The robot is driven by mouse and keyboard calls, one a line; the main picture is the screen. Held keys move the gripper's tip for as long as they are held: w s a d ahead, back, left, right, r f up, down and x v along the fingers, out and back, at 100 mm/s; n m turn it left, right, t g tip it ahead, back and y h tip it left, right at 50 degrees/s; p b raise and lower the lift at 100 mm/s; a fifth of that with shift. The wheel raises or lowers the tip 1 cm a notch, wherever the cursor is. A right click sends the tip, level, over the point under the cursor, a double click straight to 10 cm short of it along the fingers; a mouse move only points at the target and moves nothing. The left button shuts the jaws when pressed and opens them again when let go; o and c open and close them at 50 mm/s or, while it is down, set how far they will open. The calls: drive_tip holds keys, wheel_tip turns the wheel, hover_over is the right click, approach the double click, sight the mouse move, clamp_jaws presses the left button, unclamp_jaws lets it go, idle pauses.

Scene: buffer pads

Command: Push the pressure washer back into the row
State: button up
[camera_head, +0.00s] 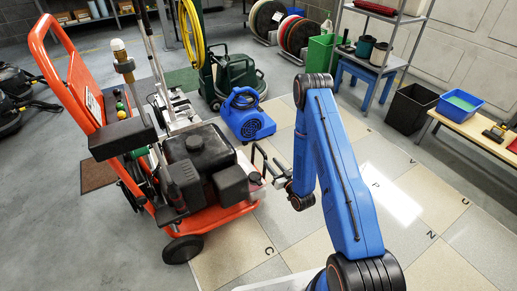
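The pressure washer (190,170) stands upright on its wheels at left centre. It has a tall orange frame and handle, a black engine and a spray lance at its side. My gripper (257,165) is at the end of my blue arm, just right of the washer's engine end. Its dark fingers look spread apart and point toward the washer, with nothing seen between them. I cannot tell whether the fingers touch the washer. The washer's far side is hidden.
A blue air blower (247,115) and a green machine (237,75) stand behind the washer. A black bin (411,108) and a wooden bench (470,125) are at right. Tiled floor lies open in front.

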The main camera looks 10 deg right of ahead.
sight(257, 145)
drive_tip(key=x, duration=1.4)
clamp_jaws()
